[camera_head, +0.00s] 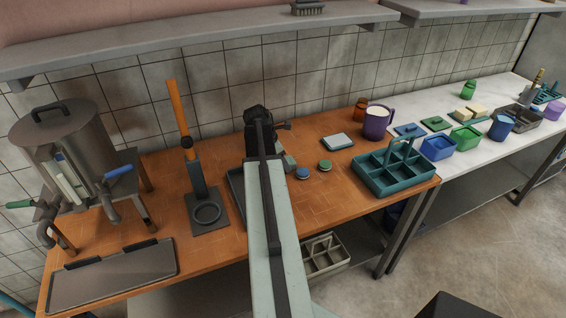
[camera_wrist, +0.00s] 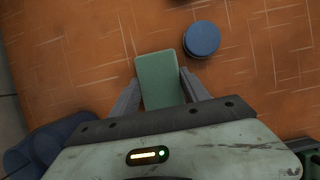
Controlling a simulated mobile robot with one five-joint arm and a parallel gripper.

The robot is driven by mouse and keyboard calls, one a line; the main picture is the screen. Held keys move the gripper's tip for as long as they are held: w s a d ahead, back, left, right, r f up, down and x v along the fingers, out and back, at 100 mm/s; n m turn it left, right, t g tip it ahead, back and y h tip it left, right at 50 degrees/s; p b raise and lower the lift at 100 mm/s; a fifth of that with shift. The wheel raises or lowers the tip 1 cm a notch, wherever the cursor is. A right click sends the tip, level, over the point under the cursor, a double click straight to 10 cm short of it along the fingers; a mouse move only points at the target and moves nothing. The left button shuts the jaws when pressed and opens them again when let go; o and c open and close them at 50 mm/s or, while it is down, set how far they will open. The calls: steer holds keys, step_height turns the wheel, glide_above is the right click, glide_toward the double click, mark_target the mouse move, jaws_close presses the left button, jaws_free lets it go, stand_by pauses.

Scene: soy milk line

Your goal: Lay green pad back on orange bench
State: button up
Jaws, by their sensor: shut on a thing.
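The green pad (camera_wrist: 160,68) is a pale green rounded block in the wrist view. My gripper (camera_wrist: 160,82) is shut on it, with one grey finger along each side. The orange bench (camera_head: 224,138) lies below, its orange surface (camera_wrist: 85,55) filling most of the wrist view. I cannot tell whether the pad touches the bench or hangs just above it. In the head view my arm hides most of the gripper and pad.
A blue round disc (camera_wrist: 201,38) lies close to the pad, with a green disc (camera_head: 325,165) beside it in the head view. A teal divided carrier (camera_head: 398,182) stands to the right.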

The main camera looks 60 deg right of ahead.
steer(key=o, duration=1.2)
steer(key=p+v, duration=1.1)
steer(key=v, duration=0.1)
steer(key=shift+r+p, duration=0.2)
steer(key=shift+p, duration=0.15)
